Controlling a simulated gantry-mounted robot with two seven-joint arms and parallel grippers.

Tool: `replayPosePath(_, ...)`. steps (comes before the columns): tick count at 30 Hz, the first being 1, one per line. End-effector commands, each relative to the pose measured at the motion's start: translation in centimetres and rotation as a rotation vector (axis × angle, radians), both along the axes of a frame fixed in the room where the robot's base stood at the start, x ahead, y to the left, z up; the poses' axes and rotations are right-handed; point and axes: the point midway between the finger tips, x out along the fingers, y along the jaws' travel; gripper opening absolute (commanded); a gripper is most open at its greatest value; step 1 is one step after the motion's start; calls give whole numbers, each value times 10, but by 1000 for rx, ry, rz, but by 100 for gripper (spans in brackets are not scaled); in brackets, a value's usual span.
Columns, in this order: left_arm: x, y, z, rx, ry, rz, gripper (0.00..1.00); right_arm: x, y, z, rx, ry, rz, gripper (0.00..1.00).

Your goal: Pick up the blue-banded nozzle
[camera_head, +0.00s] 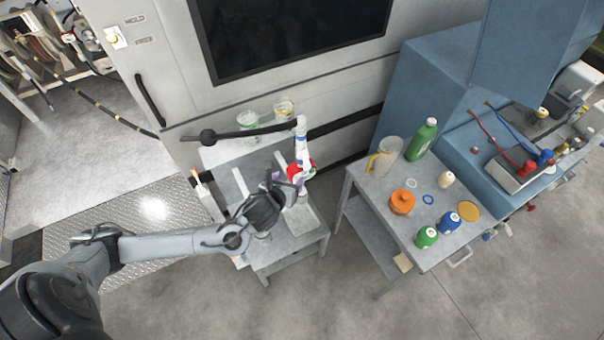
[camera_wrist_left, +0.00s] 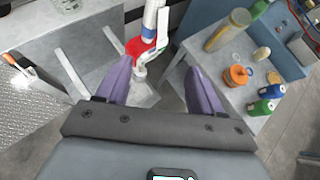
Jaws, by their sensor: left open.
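Contact is not visible. My right gripper is not in view.
The dark boom (camera_head: 250,132) runs in front of the grey machine. A right-hand table (camera_head: 385,235) holds an orange pot (camera_head: 402,202), a green jug (camera_head: 421,139), a pitcher (camera_head: 384,156) and small bottles. Open floor lies between the tables.

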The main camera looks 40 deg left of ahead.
Motion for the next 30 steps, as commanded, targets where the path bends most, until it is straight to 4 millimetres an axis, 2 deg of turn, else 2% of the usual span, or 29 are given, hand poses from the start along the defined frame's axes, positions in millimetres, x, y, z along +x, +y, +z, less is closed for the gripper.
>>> replayPosePath(1, 15, 16, 8, 52, -31, -1, 67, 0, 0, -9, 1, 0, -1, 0)
replayPosePath(3, 29, 29, 25, 97, -63, -6, 67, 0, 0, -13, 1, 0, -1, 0)
replayPosePath(6, 43, 38, 46, 131, -104, -8, 67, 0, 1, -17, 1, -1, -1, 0)
replayPosePath(9, 54, 43, 59, 139, -131, -4, 67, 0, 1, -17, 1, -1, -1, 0)
replayPosePath(12, 67, 47, 61, 137, -140, -1, 67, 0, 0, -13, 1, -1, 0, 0)
replayPosePath(19, 93, 56, 50, 135, -141, -1, 67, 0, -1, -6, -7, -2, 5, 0)
replayPosePath(30, 112, 63, 43, 133, -139, -2, 67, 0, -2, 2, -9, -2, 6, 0)
